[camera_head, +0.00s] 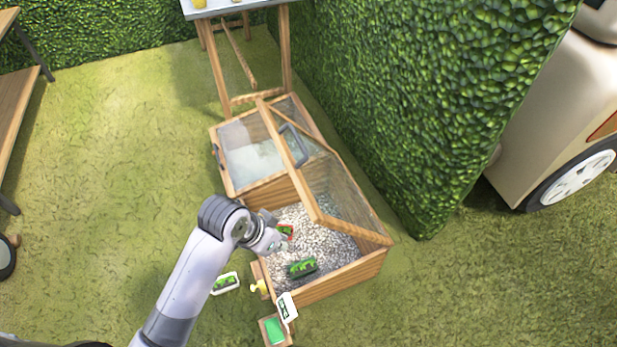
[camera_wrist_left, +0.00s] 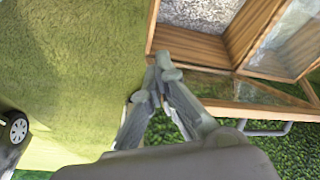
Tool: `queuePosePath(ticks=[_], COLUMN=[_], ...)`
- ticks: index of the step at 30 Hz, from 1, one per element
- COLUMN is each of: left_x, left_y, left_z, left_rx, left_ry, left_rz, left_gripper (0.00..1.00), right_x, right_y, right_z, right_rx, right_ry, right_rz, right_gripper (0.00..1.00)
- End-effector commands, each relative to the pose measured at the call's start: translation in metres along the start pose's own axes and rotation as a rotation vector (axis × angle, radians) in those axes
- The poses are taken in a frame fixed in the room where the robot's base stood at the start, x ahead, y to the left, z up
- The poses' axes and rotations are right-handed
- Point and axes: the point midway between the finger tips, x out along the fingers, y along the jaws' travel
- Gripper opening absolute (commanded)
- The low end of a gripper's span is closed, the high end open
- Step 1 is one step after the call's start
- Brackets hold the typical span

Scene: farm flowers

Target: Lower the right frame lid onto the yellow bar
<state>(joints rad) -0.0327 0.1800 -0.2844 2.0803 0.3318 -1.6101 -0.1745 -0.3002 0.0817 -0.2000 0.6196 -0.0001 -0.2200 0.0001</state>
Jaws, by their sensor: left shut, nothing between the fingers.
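The right frame lid (camera_head: 317,213) is a wood-framed clear panel, raised and tilted above the near compartment of the wooden frame box (camera_head: 340,283). A grey handle (camera_head: 293,145) shows on its raised edge; the handle (camera_wrist_left: 265,130) and lid rail (camera_wrist_left: 255,109) also show in the left wrist view. A small yellow piece, likely the yellow bar (camera_head: 258,287), is at the box's near left wall. My left gripper (camera_head: 276,243) is shut and empty over the box's left side, apart from the lid; its fingers (camera_wrist_left: 160,75) show in the wrist view. My right gripper is out of view.
The other lid (camera_head: 238,150) lies closed on the far compartment. Pots with green plants (camera_head: 303,268) sit on gravel inside the box. A white tray (camera_head: 225,284) and a green-filled box (camera_head: 273,331) stand outside. A hedge (camera_head: 430,110) borders the right; grass is free at left.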

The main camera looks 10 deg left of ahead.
Motion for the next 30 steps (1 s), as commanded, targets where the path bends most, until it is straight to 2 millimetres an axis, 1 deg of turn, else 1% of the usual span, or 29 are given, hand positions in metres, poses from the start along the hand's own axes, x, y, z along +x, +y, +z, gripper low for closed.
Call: queuePosePath(ticks=[1,5,6,8,9,12,15,19,23,26,30], left_x=[-0.001,-0.004,-0.007,-0.012,-0.017,-0.031,-0.044,-0.056,-0.054,-0.042,-0.016], left_y=[-0.005,-0.016,-0.020,-0.027,-0.032,-0.044,-0.053,-0.060,-0.061,-0.059,-0.056], left_z=[-0.022,-0.075,-0.091,-0.115,-0.130,-0.162,-0.185,-0.201,-0.205,-0.204,-0.204], left_rx=[0.045,0.172,0.211,0.264,0.296,0.363,0.407,0.438,0.445,0.444,0.443], left_ry=[0.011,0.017,0.017,0.017,0.016,0.013,0.010,0.010,0.008,0.008,0.007], left_rz=[0.010,0.055,0.066,0.080,0.088,0.103,0.111,0.117,0.122,0.123,0.124], left_gripper=[0.00,0.00,0.00,0.00,0.00,0.00,0.00,0.00,0.00,0.00,0.00], right_x=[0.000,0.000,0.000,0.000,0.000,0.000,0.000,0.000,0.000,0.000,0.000], right_y=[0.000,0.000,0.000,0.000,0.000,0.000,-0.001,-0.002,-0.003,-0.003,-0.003], right_z=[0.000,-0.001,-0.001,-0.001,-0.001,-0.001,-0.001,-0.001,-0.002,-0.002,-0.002], right_rx=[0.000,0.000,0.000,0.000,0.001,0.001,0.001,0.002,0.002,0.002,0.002], right_ry=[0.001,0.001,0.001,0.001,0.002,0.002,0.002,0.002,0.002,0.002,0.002], right_rz=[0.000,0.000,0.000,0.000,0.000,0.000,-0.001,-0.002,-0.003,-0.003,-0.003], right_gripper=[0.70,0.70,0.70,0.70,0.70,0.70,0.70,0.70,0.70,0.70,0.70])
